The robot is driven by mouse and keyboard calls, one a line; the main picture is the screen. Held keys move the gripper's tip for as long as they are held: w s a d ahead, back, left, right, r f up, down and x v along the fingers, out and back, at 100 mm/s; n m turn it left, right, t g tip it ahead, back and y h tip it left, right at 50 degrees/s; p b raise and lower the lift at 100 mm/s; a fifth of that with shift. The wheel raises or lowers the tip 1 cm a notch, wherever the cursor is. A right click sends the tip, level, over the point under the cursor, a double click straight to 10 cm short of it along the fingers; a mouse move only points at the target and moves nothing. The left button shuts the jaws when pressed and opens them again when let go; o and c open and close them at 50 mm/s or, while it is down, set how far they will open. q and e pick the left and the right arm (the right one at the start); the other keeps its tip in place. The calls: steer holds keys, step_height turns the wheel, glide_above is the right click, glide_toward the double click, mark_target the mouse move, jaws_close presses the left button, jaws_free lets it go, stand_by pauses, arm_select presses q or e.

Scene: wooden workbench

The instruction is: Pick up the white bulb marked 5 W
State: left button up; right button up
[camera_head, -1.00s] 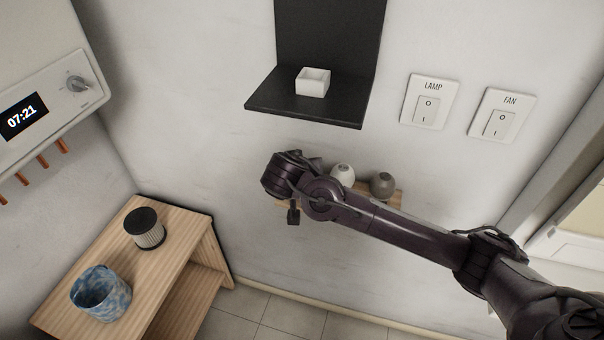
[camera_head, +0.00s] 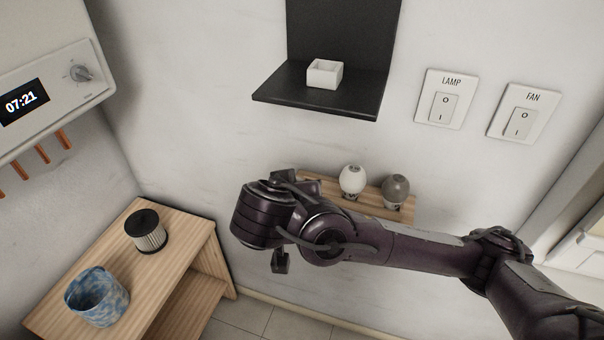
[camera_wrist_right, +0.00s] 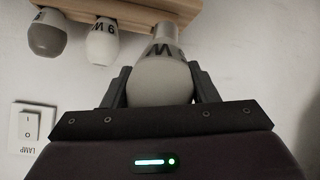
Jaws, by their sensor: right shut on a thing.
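My right gripper (camera_wrist_right: 158,76) is shut on a pale bulb (camera_wrist_right: 160,86), one finger on each side of its round glass. Part of a dark W shows near its neck, but its number cannot be read. The neck overlaps the wooden shelf (camera_wrist_right: 185,14); I cannot tell whether it still touches. My left gripper is out of view.
A black wall ledge (camera_head: 350,103) with a small white box (camera_head: 324,75) is above the shelf. LAMP (camera_head: 445,100) and FAN (camera_head: 524,112) switches are at right.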

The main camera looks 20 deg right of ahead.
steer(key=s+a+r+g+y+p, duration=0.2)
steer(key=s+a+p, duration=0.3)
steer(key=s+p, duration=0.5)
steer(key=g+p, duration=0.1)
steer(key=p, duration=0.2)
steer(key=shift+a+g, duration=0.25)
steer(key=shift+g, duration=0.05)
